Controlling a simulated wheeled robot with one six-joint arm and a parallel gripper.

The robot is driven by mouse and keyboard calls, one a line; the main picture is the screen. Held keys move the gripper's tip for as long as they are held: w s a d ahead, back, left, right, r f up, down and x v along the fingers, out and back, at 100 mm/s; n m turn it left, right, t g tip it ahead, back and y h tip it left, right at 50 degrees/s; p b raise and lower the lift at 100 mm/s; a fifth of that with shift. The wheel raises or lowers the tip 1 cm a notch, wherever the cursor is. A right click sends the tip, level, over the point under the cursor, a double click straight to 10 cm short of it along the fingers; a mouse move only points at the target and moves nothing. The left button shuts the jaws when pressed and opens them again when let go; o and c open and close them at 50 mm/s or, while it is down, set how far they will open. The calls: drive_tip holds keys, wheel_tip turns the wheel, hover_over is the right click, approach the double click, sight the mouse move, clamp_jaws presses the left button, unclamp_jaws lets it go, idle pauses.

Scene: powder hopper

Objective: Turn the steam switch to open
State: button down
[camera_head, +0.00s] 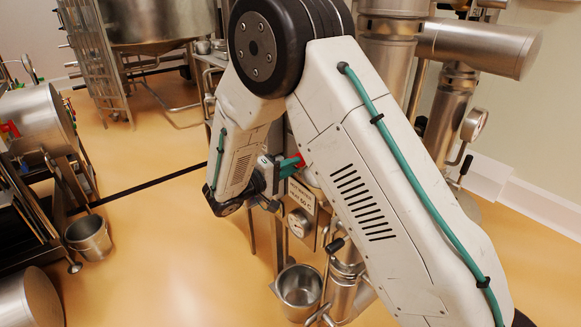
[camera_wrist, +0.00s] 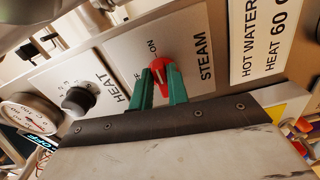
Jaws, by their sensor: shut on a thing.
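The steam switch (camera_wrist: 159,72) is a red knob on a pale panel plate marked STEAM and ON. In the wrist view my gripper (camera_wrist: 162,86) has its two green fingers on either side of the red knob, closed on it. The knob's pointed end lies between the fingers; part of its sides is hidden by them. In the head view my gripper (camera_head: 283,168) is at the panel, mostly behind my own arm, with a bit of red showing beside the green fingers.
A black HEAT knob (camera_wrist: 76,100) and a round gauge (camera_wrist: 28,114) sit left of the steam switch in the wrist view. A hot water sign (camera_wrist: 262,40) is at the right. In the head view a steel bucket (camera_head: 298,288) stands below the panel, and open floor lies left.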

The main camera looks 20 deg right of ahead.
drive_tip(key=c, duration=1.4)
unclamp_jaws()
drive_tip(key=shift+f, duration=0.15)
drive_tip(key=v, duration=0.7)
drive_tip(key=shift+s+a, duration=0.15)
drive_tip(key=shift+a, duration=0.2)
